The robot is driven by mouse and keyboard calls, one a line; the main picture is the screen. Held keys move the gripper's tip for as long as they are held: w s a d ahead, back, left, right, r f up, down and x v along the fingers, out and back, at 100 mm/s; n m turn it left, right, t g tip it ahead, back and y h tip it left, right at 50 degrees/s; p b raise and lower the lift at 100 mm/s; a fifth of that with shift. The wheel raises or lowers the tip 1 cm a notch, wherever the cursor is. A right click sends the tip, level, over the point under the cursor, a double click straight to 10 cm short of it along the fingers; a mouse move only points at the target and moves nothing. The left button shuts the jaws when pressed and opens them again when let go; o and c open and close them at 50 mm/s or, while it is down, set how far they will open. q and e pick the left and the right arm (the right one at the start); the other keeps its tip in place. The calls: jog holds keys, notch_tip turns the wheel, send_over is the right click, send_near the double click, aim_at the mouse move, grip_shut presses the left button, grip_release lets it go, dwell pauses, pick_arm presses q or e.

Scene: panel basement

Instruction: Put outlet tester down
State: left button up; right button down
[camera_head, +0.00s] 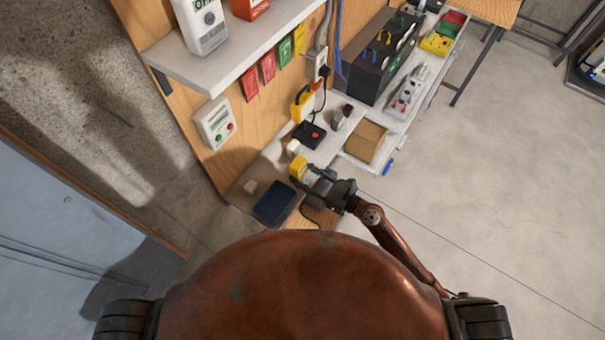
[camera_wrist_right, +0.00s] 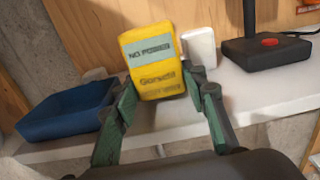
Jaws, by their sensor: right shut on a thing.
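The outlet tester (camera_head: 299,167) is a small yellow block. In the right wrist view, the same tester (camera_wrist_right: 150,40) shows a pale label reading "NO POWER" and sits between green-padded fingers. My right gripper (camera_head: 313,172) is shut on its lower part and holds it over the bench, slightly tilted. Whether its underside touches the bench (camera_wrist_right: 180,124) cannot be told. My left gripper is not in view.
A white block (camera_wrist_right: 201,47) stands close behind the tester. A black box with a red button (camera_head: 310,134) and a brown pad (camera_head: 366,142) are farther right.

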jog(key=shift+f+b, duration=0.4)
jog(key=shift+f, duration=0.15)
jog(key=c, duration=1.2)
grip_release()
jog(key=shift+r, duration=0.25)
jog(key=shift+r+p, duration=0.45)
jog(key=shift+p, duration=0.15)
jog(key=b+v, duration=0.4)
jog(key=v, duration=0.8)
jog(key=shift+f+b, duration=0.1)
jog(key=shift+b, duration=0.2)
